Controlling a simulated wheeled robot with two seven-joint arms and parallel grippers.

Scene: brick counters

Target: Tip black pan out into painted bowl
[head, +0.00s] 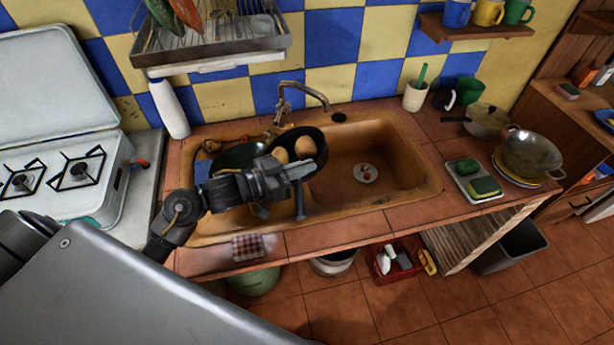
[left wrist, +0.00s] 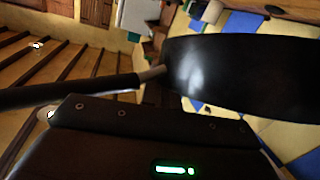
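The black pan (head: 316,137) is held over the left part of the sink and contains two round, light-brown items (head: 305,147). Its handle (head: 299,207) points toward the front of the counter. My left gripper (head: 297,174) is shut on this handle. In the left wrist view the pan's dark side (left wrist: 240,75) and handle (left wrist: 80,92) cross in front of the gripper body. A dark green bowl (head: 236,155) sits left of the pan, partly hidden by my arm; it may be the painted bowl, but its pattern is not clear. My right gripper is not in view.
The sink (head: 400,185) is open on the right, with a drain. A faucet (head: 300,92) rises behind the pan. A wire rack (head: 215,35) hangs above left.

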